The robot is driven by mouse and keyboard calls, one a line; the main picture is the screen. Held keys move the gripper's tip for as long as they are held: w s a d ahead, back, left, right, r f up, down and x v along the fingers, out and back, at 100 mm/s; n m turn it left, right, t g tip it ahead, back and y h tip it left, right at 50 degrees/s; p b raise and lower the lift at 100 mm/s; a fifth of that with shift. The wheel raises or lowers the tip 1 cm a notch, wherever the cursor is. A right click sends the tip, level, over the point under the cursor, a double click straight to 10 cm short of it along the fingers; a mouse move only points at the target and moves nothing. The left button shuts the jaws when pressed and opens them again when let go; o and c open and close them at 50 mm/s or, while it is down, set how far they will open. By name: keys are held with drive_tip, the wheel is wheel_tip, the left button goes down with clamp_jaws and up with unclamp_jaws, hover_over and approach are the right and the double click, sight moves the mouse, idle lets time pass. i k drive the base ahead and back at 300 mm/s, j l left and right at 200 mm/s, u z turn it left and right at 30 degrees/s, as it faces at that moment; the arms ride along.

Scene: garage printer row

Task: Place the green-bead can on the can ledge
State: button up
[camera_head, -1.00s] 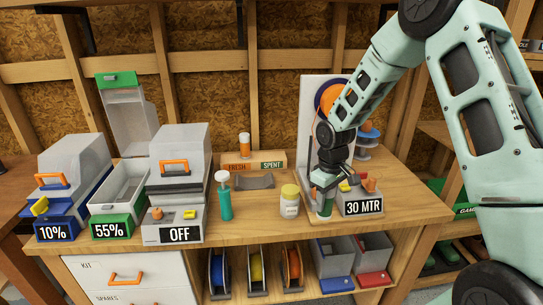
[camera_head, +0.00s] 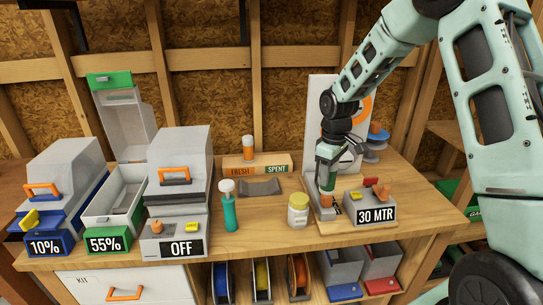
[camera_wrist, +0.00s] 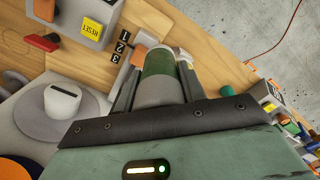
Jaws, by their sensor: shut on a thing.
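My gripper (camera_head: 326,192) is shut on the green-bead can, above the base of the 30 MTR unit. In the wrist view the can (camera_wrist: 160,70) sits between the two fingers, with a dark green band and a pale grey end toward the palm. The fingers partly hide it in the head view. The can ledge (camera_head: 257,163) is a wooden block at the back middle, with an orange FRESH label and a green SPENT label. A can with orange contents (camera_head: 248,148) stands on the FRESH side. The SPENT side looks empty.
The 30 MTR control box (camera_head: 376,213) is right of my gripper. A yellow-lidded jar (camera_head: 298,210) and a green bottle (camera_head: 228,212) stand left of it. A grey curved rest (camera_head: 260,187) lies before the ledge. Grey boxes (camera_head: 180,155) fill the bench's left.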

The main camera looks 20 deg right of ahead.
sight(276, 158)
drive_tip(key=i, duration=1.25)
